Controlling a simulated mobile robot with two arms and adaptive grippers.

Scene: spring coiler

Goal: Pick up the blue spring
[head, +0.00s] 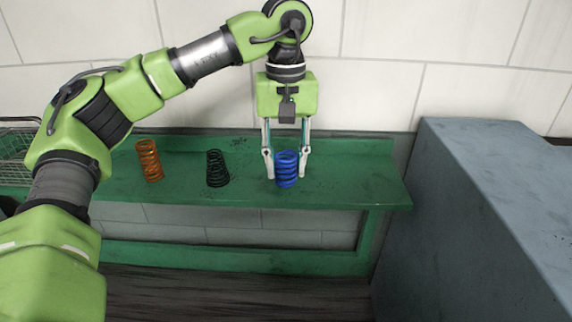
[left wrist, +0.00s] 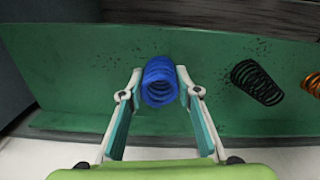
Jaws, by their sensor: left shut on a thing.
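The blue spring (head: 287,171) stands upright on the green shelf (head: 340,190), toward its right end. My left gripper (head: 286,170) comes down over it from above, with one finger on each side, shut on the spring. In the left wrist view the blue spring (left wrist: 160,82) sits between the two fingertips of the left gripper (left wrist: 158,90). I cannot tell whether its base is off the shelf. My right gripper is not in view.
A black spring (head: 217,168) and an orange spring (head: 149,160) stand on the shelf to the left. A blue-grey block (head: 470,220) rises right of the shelf. A wire basket (head: 15,150) is at the far left. A tiled wall (head: 380,60) stands behind.

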